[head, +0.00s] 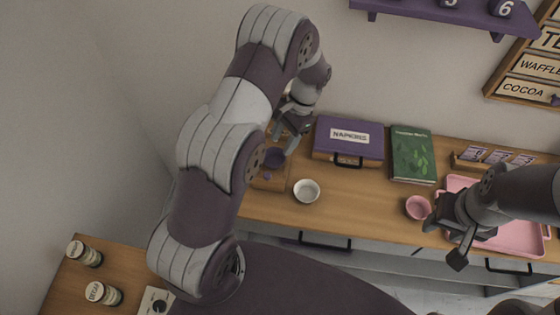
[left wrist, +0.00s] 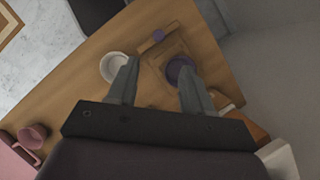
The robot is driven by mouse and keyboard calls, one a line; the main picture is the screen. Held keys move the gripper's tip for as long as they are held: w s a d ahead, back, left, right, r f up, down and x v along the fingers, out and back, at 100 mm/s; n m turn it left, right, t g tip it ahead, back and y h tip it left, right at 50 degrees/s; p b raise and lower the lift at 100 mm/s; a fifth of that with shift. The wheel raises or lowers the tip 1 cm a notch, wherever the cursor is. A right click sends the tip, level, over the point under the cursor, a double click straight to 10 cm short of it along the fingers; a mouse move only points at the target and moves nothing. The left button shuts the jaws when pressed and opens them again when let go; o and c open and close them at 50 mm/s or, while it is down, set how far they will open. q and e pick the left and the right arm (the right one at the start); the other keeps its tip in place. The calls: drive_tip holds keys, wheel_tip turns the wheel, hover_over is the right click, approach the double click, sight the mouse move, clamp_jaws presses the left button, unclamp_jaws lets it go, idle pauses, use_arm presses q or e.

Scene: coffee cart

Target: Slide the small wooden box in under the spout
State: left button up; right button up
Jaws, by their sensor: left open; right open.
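The small wooden box (head: 270,184), with a purple knob on it, sits on the counter at the front of a wooden unit with a round purple top, partly hidden by my left arm. In the left wrist view the box (left wrist: 147,43) shows beside the purple round part (left wrist: 179,69). I cannot make out the spout. My left gripper (head: 292,138) is open and empty above and behind the unit; its fingers (left wrist: 158,88) are apart in the wrist view, with the purple part near one fingertip. My right gripper (head: 446,240) is open and empty near the pink tray.
A white bowl (head: 306,191) stands just right of the box. A purple napkin case (head: 348,152), a green book (head: 412,160), a pink cup (head: 418,207) and a pink tray (head: 520,238) lie further right. Two jars (head: 103,293) stand at the lower left.

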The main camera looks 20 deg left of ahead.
use_arm(q)
drive_tip(key=b, duration=0.6)
hover_over(268, 175)
drive_tip(key=w+d, duration=0.2)
drive_tip(key=w, duration=0.1)
wheel_tip(268, 175, down, 6)
drive_tip(key=f, duration=0.1)
drive_tip(key=x, duration=0.2)
drive_tip(key=p+x, duration=0.1)
drive_tip(key=x, duration=0.1)
drive_tip(key=shift+s+a+r, duration=0.1)
drive_tip(key=shift+s+a, duration=0.2)
drive_tip(key=shift+a, duration=0.1)
drive_tip(key=shift+s+f, duration=0.15)
drive_tip(key=shift+f, duration=0.15)
clamp_jaws()
